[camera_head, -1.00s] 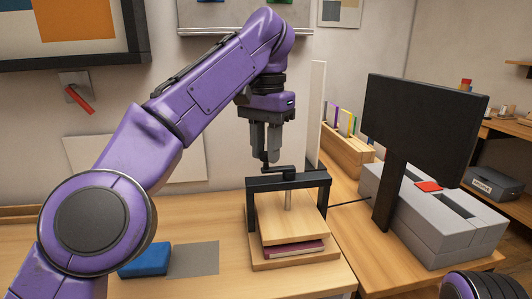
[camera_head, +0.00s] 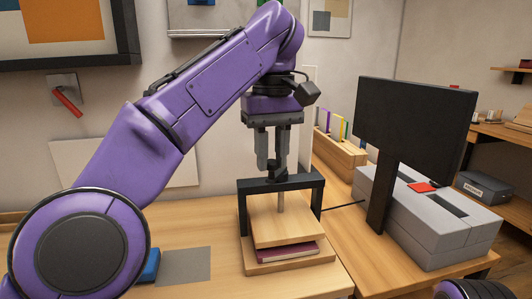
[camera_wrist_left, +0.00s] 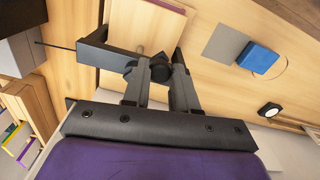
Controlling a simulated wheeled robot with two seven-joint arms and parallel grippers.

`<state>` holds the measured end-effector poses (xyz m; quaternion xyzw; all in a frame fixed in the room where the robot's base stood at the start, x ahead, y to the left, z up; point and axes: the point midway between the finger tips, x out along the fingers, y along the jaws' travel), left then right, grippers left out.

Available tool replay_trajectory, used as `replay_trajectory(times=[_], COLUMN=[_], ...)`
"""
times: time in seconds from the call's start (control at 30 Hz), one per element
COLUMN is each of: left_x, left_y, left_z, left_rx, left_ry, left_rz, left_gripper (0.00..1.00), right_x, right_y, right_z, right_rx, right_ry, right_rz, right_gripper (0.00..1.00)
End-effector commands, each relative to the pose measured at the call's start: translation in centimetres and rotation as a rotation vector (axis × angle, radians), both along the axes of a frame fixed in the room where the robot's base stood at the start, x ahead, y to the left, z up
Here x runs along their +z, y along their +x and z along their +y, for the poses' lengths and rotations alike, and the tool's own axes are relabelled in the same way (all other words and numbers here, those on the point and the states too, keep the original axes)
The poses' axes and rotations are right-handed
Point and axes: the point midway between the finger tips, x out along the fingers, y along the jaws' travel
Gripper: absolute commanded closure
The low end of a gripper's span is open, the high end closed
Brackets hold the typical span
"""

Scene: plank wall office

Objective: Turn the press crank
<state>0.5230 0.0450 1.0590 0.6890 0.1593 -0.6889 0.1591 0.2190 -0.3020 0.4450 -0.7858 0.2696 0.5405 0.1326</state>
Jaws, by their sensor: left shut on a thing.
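The press (camera_head: 302,184) stands on the desk with a black frame, a vertical screw and a wooden pressing board (camera_head: 288,226). A dark red book (camera_head: 288,251) lies under the board. The black crank (camera_head: 277,177) sits on top of the frame. My left gripper (camera_head: 272,160) points down over the press, shut on the crank's upright handle. In the left wrist view the round dark handle (camera_wrist_left: 160,68) lies between the two fingers (camera_wrist_left: 158,80), and the black frame (camera_wrist_left: 97,55) is at the left. The fingers partly hide the crank. My right gripper is out of view.
A black monitor (camera_head: 418,120) and grey blocks (camera_head: 430,220) stand to the right of the press. A wooden rack (camera_head: 340,152) with coloured files is behind. A blue box (camera_head: 151,266) and a grey mat (camera_head: 185,266) lie to the left, the box partly hidden by my arm.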

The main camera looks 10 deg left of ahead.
Motion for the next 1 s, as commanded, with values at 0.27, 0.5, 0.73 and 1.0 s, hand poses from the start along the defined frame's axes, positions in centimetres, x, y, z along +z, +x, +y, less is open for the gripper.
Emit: replay_trajectory(times=[0.27,0.5,0.73,1.0], left_x=[-0.02,-0.03,-0.01,0.0], left_y=[-0.19,-0.23,-0.23,-0.24], left_z=[-0.74,-1.01,-1.05,-1.04], left_rx=[0.15,0.207,0.218,0.217], left_ry=[0.002,0.001,0.0,-0.001], left_rz=[-0.001,-0.001,0.001,0.0], left_gripper=[1.0,1.0,1.0,0.66], right_x=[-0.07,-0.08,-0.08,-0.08], right_y=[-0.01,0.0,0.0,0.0], right_z=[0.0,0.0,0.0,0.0], right_rx=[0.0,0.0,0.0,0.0], right_ry=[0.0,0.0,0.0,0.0], right_rz=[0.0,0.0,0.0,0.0], right_gripper=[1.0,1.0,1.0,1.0])
